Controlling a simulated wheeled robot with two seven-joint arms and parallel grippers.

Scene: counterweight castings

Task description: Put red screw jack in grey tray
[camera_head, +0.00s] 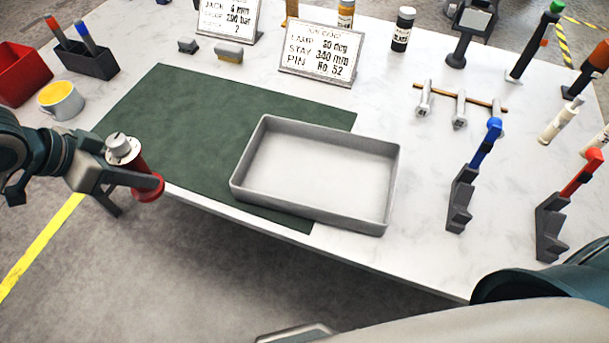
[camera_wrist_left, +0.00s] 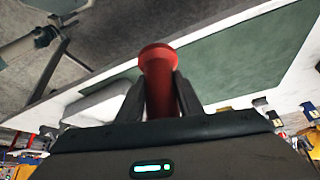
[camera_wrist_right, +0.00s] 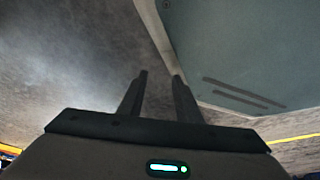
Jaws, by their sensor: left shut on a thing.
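My left gripper (camera_head: 115,190) is shut on the red screw jack (camera_head: 147,186), which has a grey-white top and a wide red base. The jack is upright, at the table's front left edge in the head view. In the left wrist view the jack (camera_wrist_left: 159,80) sits between the two fingers (camera_wrist_left: 160,98). The grey tray (camera_head: 318,168) is empty and lies partly on a dark green mat, to the right of the jack and apart from it. My right gripper (camera_wrist_right: 158,78) shows only in its wrist view, with its fingers apart and nothing between them.
The green mat (camera_head: 195,130) is bare left of the tray. A yellow-filled cup (camera_head: 61,101), a dark pen holder (camera_head: 88,60) and a red bin (camera_head: 22,72) stand at the left. Sign cards (camera_head: 320,55) stand behind the tray. Blue-handled (camera_head: 470,175) and red-handled (camera_head: 566,205) clamps stand right.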

